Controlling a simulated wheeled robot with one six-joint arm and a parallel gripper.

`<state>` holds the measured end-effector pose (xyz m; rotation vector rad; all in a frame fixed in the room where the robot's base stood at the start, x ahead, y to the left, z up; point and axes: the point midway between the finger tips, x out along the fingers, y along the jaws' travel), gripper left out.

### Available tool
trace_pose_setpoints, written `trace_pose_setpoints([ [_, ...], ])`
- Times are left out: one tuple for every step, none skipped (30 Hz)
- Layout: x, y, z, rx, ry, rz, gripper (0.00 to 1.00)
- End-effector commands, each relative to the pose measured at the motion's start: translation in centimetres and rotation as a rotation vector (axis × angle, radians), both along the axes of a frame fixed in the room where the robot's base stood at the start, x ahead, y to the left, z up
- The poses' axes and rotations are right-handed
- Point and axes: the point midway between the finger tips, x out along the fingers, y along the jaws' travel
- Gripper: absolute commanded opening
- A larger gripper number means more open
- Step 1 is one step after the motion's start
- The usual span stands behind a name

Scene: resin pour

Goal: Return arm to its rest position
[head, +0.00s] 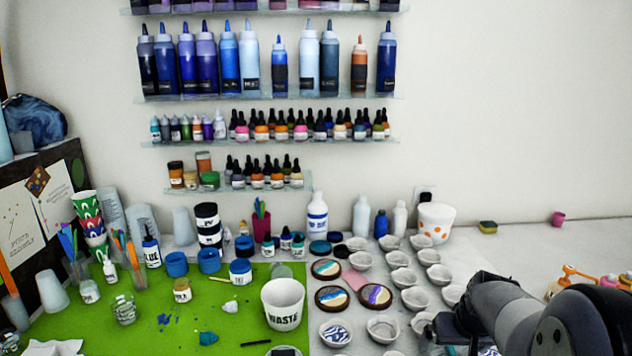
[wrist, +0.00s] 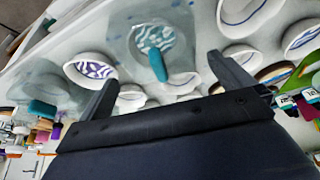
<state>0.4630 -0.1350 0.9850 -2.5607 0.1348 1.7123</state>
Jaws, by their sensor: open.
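My arm (head: 545,325) reaches in from the lower right corner of the head view, over the right part of the table. My gripper (head: 448,332) is at its left end, low beside the rows of small white bowls (head: 401,278); its fingertips are hard to make out there. In the wrist view my gripper (wrist: 162,70) shows two dark fingers spread apart, with no object clearly held. Beyond them are a patterned bowl (wrist: 90,70) and a teal stick-like thing (wrist: 158,66) in front of another patterned bowl; whether it touches that bowl I cannot tell.
A green mat (head: 230,310) holds a white WASTE cup (head: 283,305), jars and small pots. Round painted pieces (head: 375,297) lie beside the bowls. Bottles stand on wall shelves (head: 270,97). An orange object (head: 575,277) lies at the right; the table behind my arm is mostly clear.

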Motion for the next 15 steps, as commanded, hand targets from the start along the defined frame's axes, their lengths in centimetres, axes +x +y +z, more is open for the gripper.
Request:
trace_pose_setpoints([
  [0.3,0.0,-0.7,0.001,0.002,0.0,1.0],
  [0.4,0.0,-1.1,0.001,0.003,0.0,1.0],
  [0.6,0.0,-1.5,0.001,0.002,0.0,1.0],
  [0.7,-0.1,-1.7,0.001,0.001,0.0,1.0],
  [0.8,-0.1,-1.9,0.001,0.001,0.0,1.0],
  [0.9,-0.1,-2.2,0.001,0.001,0.0,1.0],
  [0.9,-0.1,-2.3,0.0,0.001,0.0,1.0],
  [0.9,-0.1,-2.0,0.0,-0.001,0.0,1.0],
  [0.9,-0.1,-1.8,0.0,-0.001,0.0,1.0],
  [0.9,-0.1,-1.8,0.0,-0.001,0.0,1.0],
  [0.9,-0.1,-1.8,0.0,-0.001,0.0,1.0],
  [0.9,-0.1,-1.8,0.0,-0.001,0.0,1.0],
  [0.9,-0.1,-1.8,0.0,-0.001,0.0,1.0],
  [0.9,-0.1,-1.9,0.0,-0.001,0.0,1.0],
  [0.9,-0.1,-1.9,0.0,-0.001,0.0,1.0],
])
